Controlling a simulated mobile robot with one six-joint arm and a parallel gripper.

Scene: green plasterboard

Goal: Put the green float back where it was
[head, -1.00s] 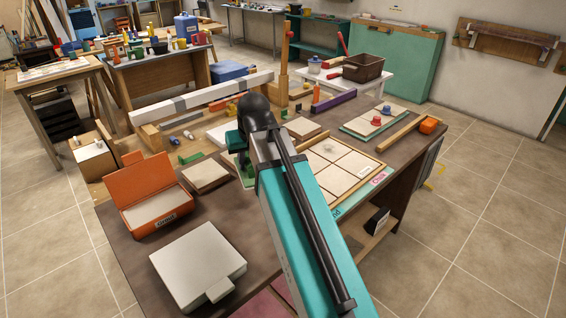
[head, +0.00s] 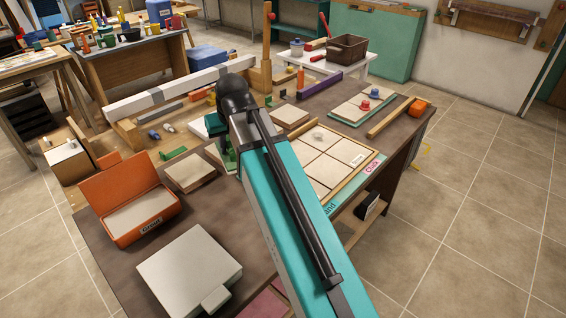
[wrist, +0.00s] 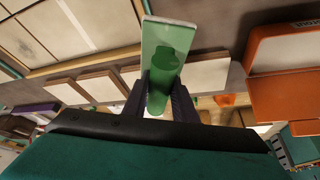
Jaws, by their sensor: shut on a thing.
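The green float (wrist: 163,45) shows in the wrist view, with a flat pale-green plate and a darker green round handle. My gripper (wrist: 160,88) is shut on the float's handle, with one dark finger on each side. In the head view my arm hides most of the gripper, and a bit of green (head: 230,158) shows beside it, over the bench between a small tan board and the divided tray. I cannot tell there how high the float is above the bench.
An open orange case (head: 108,228) and a pale flat box (head: 190,268) stand on the bench's near left. A divided wooden tray (head: 345,163) lies right of my arm. Tan boards (head: 190,172) lie near the gripper. A green-edged board with red and blue knobs (head: 350,112) lies farther back.

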